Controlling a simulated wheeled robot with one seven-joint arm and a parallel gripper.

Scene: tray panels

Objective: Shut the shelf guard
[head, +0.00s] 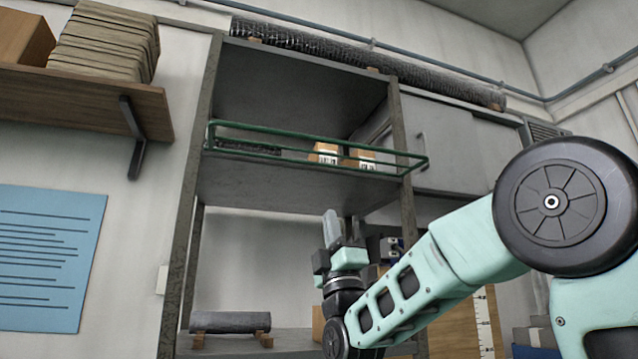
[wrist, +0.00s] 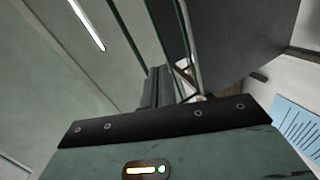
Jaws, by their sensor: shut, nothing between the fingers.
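The shelf guard is a green wire rail frame (head: 290,135) along the front of the upper shelf (head: 270,182) in the head view. It appears tilted outward, with its right end reaching past the right post. My gripper (head: 331,222) points upward below the guard and the shelf's front edge, apart from the guard in the head view. Its grey fingers are together and empty. In the wrist view the shut fingers (wrist: 161,88) show above the dark palm, and green guard bars (wrist: 188,45) run up past them. Whether they touch a bar cannot be told there.
Small boxes (head: 326,152) with white labels and a dark mesh roll stand on the shelf behind the guard. A grey cabinet (head: 455,150) is at right. A wooden wall shelf (head: 90,95) is at left. A grey roll (head: 230,322) lies below. Space left of my gripper is open.

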